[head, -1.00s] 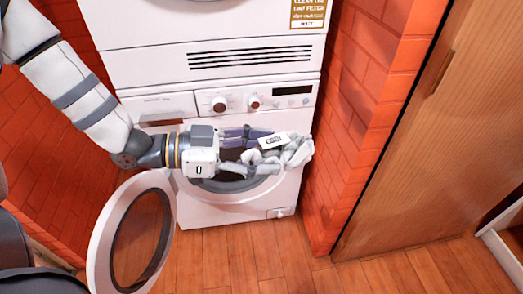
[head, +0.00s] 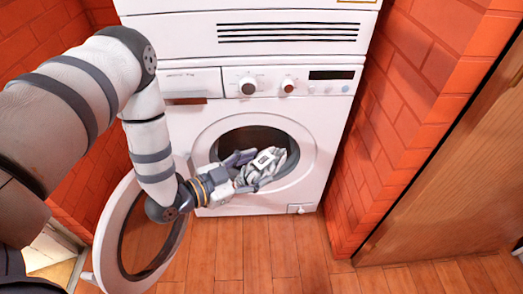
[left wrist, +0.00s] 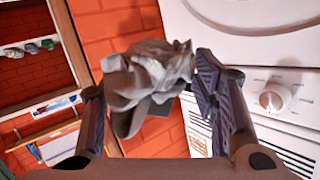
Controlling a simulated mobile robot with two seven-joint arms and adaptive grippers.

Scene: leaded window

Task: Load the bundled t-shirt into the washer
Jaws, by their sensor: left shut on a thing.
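The bundled t-shirt (head: 266,166) is a crumpled grey-white bundle with a dark-and-white print. It also shows in the left wrist view (left wrist: 150,72), between the two dark fingers. My left gripper (head: 250,167) is shut on it and holds it in front of the washer's round opening, overlapping its lower middle in the head view. I cannot tell whether any of the bundle is past the rim. The white washer (head: 308,117) has its dark drum opening uncovered. Its round door (head: 112,222) stands open to the left, below my left arm. My right gripper is not in view.
A second white appliance (head: 170,28) is stacked on the washer. Orange brick walls (head: 410,120) stand close on both sides. A wooden door (head: 450,180) is at the right. The wooden floor (head: 270,255) in front is clear.

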